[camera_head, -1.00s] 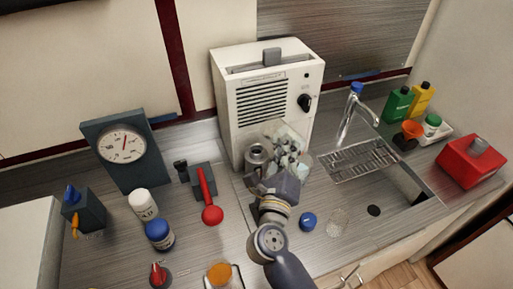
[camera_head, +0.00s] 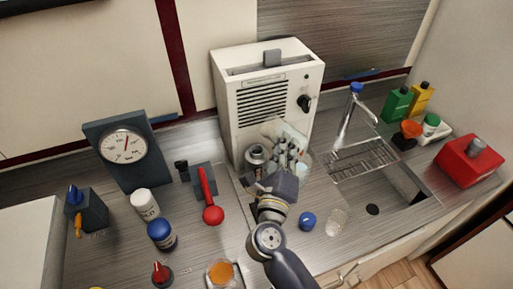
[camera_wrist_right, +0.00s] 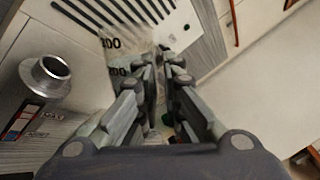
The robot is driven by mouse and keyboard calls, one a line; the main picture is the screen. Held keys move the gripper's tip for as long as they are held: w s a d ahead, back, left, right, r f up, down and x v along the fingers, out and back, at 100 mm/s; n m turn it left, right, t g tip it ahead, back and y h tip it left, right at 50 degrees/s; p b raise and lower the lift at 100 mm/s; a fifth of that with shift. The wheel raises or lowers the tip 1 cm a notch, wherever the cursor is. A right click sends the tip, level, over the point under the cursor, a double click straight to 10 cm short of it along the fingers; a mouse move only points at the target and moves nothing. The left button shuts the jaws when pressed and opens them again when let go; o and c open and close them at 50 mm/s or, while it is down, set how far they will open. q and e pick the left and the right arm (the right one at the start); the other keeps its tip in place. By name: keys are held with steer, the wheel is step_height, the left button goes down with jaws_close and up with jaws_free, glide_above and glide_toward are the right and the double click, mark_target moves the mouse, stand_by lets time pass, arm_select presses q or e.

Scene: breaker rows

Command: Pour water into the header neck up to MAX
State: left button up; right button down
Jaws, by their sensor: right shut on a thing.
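The header neck is a grey metal ring (camera_head: 256,154) at the lower front of the white vented unit (camera_head: 262,95). It shows larger at the left in the wrist view (camera_wrist_right: 50,75). My right gripper (camera_head: 287,162) is shut on a clear measuring jug (camera_head: 273,129), just right of the neck. In the wrist view, the jug (camera_wrist_right: 113,57) with dark numbers shows beyond the fingers (camera_wrist_right: 158,70). The jug looks tilted, but its spout is unclear. I cannot make out its water level or any flow. My left gripper is out of view.
A tap (camera_head: 350,112) and sink (camera_head: 375,190) are at right, with bottles (camera_head: 397,103) and a red can (camera_head: 470,162) beyond. A blue cap (camera_head: 308,221) and a clear glass (camera_head: 336,222) stand in front. A red-handled lever (camera_head: 207,190) is left of the neck.

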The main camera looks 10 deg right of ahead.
steer(key=shift+s+r, duration=0.15)
steer(key=shift+r, duration=0.05)
steer(key=shift+w+f+n+p, duration=0.1)
steer(key=shift+w+n+p, duration=0.1)
steer(key=shift+n+p, duration=0.1)
steer(key=shift+s, duration=0.2)
steer(key=shift+w+a, duration=0.1)
steer(key=shift+w, duration=0.1)
steer(key=shift+s, duration=0.15)
stand_by(0.4)
steer(key=shift+w+f+n+p, duration=0.1)
steer(key=shift+w+n+p, duration=0.1)
steer(key=shift+n+p, duration=0.15)
steer(key=shift+s, duration=0.2)
steer(key=shift+w+a, duration=0.1)
steer(key=shift+w, duration=0.1)
steer(key=shift+s+n+t, duration=0.2)
steer(key=shift+n+t, duration=0.05)
steer(key=shift+t, duration=0.05)
